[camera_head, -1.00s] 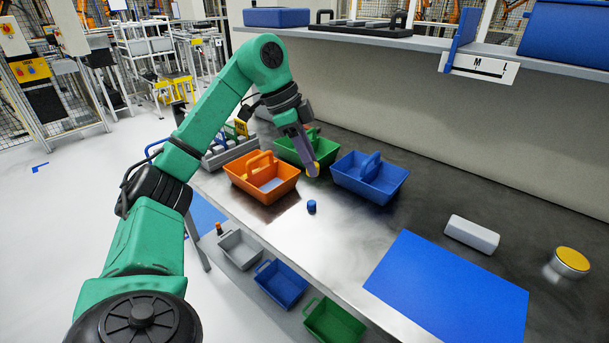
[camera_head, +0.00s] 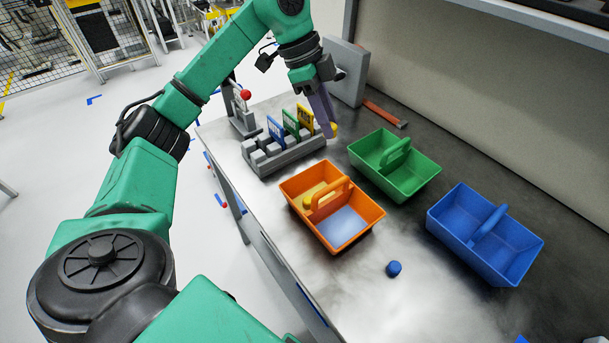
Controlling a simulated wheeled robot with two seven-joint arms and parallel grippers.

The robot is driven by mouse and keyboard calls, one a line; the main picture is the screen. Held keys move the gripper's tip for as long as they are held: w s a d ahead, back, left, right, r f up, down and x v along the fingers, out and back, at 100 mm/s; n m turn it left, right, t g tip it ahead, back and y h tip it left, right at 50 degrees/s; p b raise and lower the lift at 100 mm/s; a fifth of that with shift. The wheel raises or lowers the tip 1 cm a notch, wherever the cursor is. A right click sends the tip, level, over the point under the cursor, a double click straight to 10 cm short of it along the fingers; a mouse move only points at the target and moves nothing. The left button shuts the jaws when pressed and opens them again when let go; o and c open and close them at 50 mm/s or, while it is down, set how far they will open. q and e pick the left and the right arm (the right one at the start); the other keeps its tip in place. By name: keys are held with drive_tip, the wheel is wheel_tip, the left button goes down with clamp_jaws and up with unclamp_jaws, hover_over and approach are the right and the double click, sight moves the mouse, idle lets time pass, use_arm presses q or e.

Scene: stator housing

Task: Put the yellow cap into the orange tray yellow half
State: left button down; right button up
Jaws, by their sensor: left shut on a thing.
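The orange tray (camera_head: 305,214) stands on the table, with a handle across its middle. Its far-left half has a yellow floor (camera_head: 318,190); the near-right half has a pale blue-white floor (camera_head: 343,226). The fingers hide part of the cap. My right gripper is not in view.
A grey rack (camera_head: 283,155) with coloured cards stands behind the orange tray. A green tray (camera_head: 410,180) and a blue tray (camera_head: 500,250) stand to the right. A blue cap (camera_head: 393,268) lies in front. A grey panel (camera_head: 345,70) stands behind the gripper.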

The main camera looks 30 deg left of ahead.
use_arm(q)
hover_over(328, 196)
drive_tip(key=a, duration=0.1)
wheel_tip(328, 196, down, 6)
drive_tip(key=f, duration=0.4)
drive_tip(key=f+p, duration=0.1)
drive_tip(key=f, duration=0.8)
drive_tip(key=shift+s+a, duration=0.25)
drive_tip(key=shift+a, duration=0.05)
drive_tip(key=shift+f, duration=0.25)
drive_tip(key=c, duration=0.9)
unclamp_jaws()
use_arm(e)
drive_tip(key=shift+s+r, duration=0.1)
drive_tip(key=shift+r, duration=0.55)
use_arm(q)
drive_tip(key=shift+r, duration=0.3)
drive_tip(key=b+v, duration=0.1)
drive_tip(key=v, duration=1)
drive_tip(key=shift+r, duration=0.4)
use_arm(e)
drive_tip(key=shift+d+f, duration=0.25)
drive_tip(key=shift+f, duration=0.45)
